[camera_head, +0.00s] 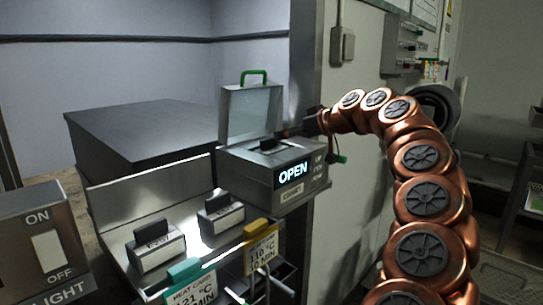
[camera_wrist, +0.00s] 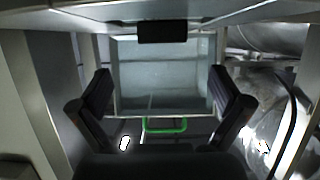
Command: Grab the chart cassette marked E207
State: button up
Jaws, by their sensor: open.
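Two cassettes with black top grips and pale labels sit on the sloped metal rack: a left cassette (camera_head: 156,252) and a right cassette (camera_head: 222,218). Their markings are too small to read surely, so I cannot tell which is E207. A grey box (camera_head: 255,180) with a lit OPEN display stands behind them, its clear lid (camera_head: 250,112) raised. A black grip (camera_head: 268,144) shows in its top; a black block also shows in the wrist view (camera_wrist: 162,31). My gripper (camera_wrist: 160,92) is open, with nothing between its fingers, close above the box beside the lid.
A green handle (camera_head: 254,73) tops the raised lid. A teal tag (camera_head: 190,281) and a yellow tag (camera_head: 261,245) hang at the rack's front. An ON/OFF light switch (camera_head: 47,250) is at left. A dark flat-topped block (camera_head: 140,130) stands behind the rack.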

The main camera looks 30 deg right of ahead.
aim_at(271, 139)
jog(key=p+x, duration=0.3)
jog(key=x, duration=0.2)
jog(key=shift+w+a+f, duration=0.25)
jog(key=shift+w+a, duration=0.05)
jog(key=shift+w+f, duration=0.25)
jog(key=shift+w, duration=0.05)
jog(key=shift+c, duration=0.3)
jog(key=c, duration=1.6)
jog(key=shift+r, duration=0.1)
